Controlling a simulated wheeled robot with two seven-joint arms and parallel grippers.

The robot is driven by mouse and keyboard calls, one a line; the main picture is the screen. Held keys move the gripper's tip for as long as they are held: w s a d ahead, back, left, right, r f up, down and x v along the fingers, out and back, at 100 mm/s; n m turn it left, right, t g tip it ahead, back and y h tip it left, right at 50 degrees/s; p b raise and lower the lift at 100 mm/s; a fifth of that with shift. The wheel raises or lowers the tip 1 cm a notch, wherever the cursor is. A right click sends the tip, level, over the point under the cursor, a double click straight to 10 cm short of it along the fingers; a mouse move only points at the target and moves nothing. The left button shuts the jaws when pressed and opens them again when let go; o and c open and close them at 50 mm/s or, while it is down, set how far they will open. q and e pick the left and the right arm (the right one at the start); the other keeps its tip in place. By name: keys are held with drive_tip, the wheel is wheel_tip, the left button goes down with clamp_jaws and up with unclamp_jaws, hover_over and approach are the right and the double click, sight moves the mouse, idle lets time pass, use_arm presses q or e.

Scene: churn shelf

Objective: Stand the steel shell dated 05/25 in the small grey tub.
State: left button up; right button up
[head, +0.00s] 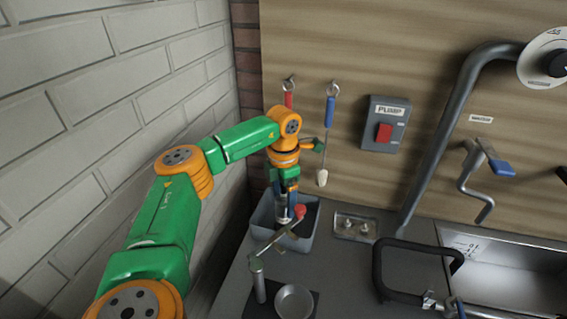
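The grey tub (262,214) stands on the counter in the corner by the brick wall. My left gripper (284,200) points down over the tub, with its tip at or inside the opening. A small greyish cylindrical piece shows at the fingertips. I cannot tell whether it is a steel shell or part of the gripper, and no date can be read. Whether the fingers are open or shut is too small to see. My arm and a red-knobbed lever hide part of the tub's inside. My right gripper is out of view.
In front of the tub stands a metal post with a red-knobbed lever (279,238), beside a round steel dish (294,301). A small metal tray (356,227) sits right of the tub. Tools hang behind, including a blue-handled one (330,112). A black handle (378,268) rises at right.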

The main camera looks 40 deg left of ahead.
use_arm(q)
wheel_tip(320, 180, up, 12)
drive_tip(key=shift+r, duration=0.2)
drive_tip(key=shift+f, duration=0.1)
idle(0.4)
